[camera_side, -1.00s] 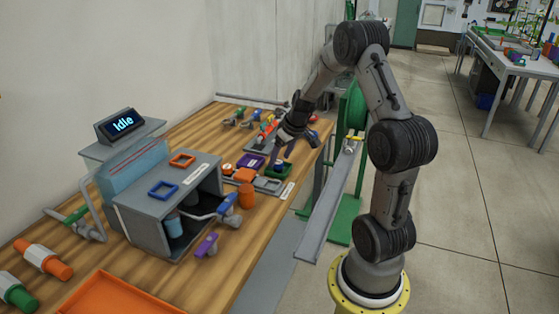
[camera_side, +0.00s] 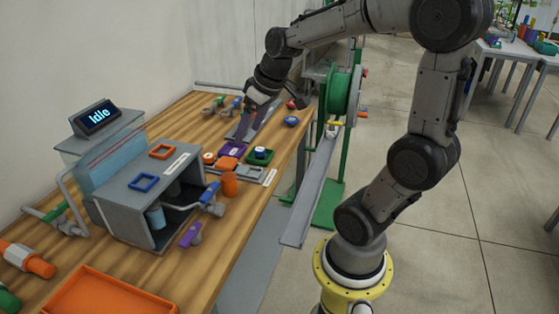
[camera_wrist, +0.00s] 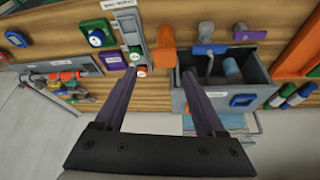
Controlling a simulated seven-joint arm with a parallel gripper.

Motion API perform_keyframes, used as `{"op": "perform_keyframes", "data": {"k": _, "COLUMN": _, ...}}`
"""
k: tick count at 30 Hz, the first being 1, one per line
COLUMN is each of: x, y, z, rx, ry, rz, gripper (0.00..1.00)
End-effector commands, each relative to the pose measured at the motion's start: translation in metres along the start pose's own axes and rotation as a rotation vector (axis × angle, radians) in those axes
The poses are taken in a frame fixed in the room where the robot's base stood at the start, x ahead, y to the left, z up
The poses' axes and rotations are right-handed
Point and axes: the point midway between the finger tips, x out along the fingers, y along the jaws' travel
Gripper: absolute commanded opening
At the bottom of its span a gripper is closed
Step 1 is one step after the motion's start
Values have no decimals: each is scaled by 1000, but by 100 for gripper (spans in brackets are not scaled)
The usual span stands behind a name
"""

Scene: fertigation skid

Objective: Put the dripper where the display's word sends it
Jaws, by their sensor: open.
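The display (camera_side: 98,117) reads "Idle". A small round piece with a pale top (camera_side: 260,152) sits in a green square holder (camera_side: 250,159); it may be the dripper, but I cannot be sure. It also shows in the wrist view (camera_wrist: 97,38).
A grey box (camera_side: 130,215) with blue and orange square frames on top stands left of the holders. An orange cylinder (camera_side: 229,184) and a blue-handled valve (camera_side: 211,195) are close by. An orange tray (camera_side: 110,292) is in front.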

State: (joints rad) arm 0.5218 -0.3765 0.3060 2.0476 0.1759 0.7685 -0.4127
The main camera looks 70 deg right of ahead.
Motion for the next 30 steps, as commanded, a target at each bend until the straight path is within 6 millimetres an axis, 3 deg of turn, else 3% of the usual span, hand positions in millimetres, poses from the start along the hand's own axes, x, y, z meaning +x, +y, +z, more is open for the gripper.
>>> {"op": "perform_keyframes", "data": {"k": 1, "x": -16, "y": -29, "z": 14, "rx": -47, "ry": 17, "rz": -16, "gripper": 72}}
{"op": "perform_keyframes", "data": {"k": 4, "x": -39, "y": -68, "z": 49, "rx": -104, "ry": 35, "rz": -43, "gripper": 72}}
{"op": "perform_keyframes", "data": {"k": 7, "x": -53, "y": -89, "z": 83, "rx": -146, "ry": 51, "rz": -65, "gripper": 72}}
{"op": "perform_keyframes", "data": {"k": 12, "x": -62, "y": -102, "z": 121, "rx": -184, "ry": 68, "rz": -91, "gripper": 72}}
{"op": "perform_keyframes", "data": {"k": 17, "x": -63, "y": -104, "z": 131, "rx": -190, "ry": 71, "rz": -96, "gripper": 72}}
{"op": "perform_keyframes", "data": {"k": 30, "x": -63, "y": -104, "z": 131, "rx": -189, "ry": 71, "rz": -96, "gripper": 72}}
